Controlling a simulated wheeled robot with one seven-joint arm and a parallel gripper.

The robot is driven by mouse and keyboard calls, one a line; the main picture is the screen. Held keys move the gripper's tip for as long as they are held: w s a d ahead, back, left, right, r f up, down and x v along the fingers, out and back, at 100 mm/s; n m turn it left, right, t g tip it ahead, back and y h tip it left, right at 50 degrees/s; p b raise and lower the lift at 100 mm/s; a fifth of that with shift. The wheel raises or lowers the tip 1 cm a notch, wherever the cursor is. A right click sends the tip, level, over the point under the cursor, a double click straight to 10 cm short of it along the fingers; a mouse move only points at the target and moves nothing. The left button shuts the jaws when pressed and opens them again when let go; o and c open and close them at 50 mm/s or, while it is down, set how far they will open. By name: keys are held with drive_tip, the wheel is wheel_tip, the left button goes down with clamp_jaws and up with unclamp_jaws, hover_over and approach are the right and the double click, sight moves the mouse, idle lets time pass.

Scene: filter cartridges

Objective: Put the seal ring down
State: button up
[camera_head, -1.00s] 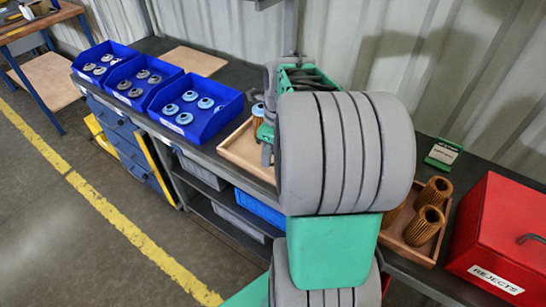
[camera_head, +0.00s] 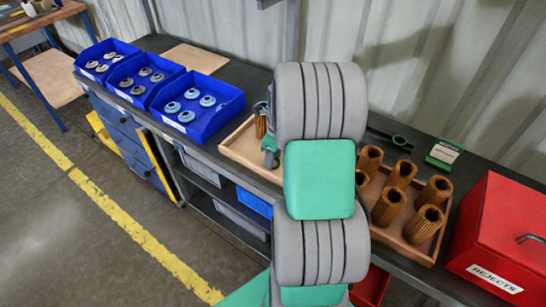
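My gripper (camera_head: 270,152) shows only in part at the left edge of my arm, over the middle wooden tray (camera_head: 238,152). My arm hides most of it, so its opening is not visible. A brown pleated cartridge (camera_head: 261,127) stands upright in that tray, close beside the gripper, with something small and greyish at its top. I cannot make out a separate seal ring there or in the gripper. The blue bins at the left hold small round parts: blue-grey rings (camera_head: 190,94) in the nearest bin, darker ones in the other two.
Three blue bins (camera_head: 222,117) line the bench's left part. A right wooden tray (camera_head: 423,257) holds several brown cartridges (camera_head: 424,224). A red REJECTS box (camera_head: 500,235) stands at far right. A dark tool (camera_head: 399,141) and a green-white card (camera_head: 443,153) lie behind the tray.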

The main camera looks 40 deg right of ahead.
sight(275, 167)
drive_tip(key=shift+o, duration=0.2)
wheel_tip(275, 167, up, 12)
drive_tip(key=s+r, duration=0.1)
drive_tip(key=s+a+n+t, duration=0.1)
drive_tip(key=s+a+n, duration=0.4)
drive_tip(key=a+n, duration=0.6)
drive_tip(key=s+a+n+t, duration=0.1)
drive_tip(key=s+a+n, duration=0.4)
drive_tip(key=a+n, duration=0.6)
drive_tip(key=n, duration=0.8)
drive_tip(key=shift+a+f+n+h, duration=0.2)
drive_tip(key=shift+a+n+h, duration=0.1)
drive_tip(key=shift+a, duration=0.05)
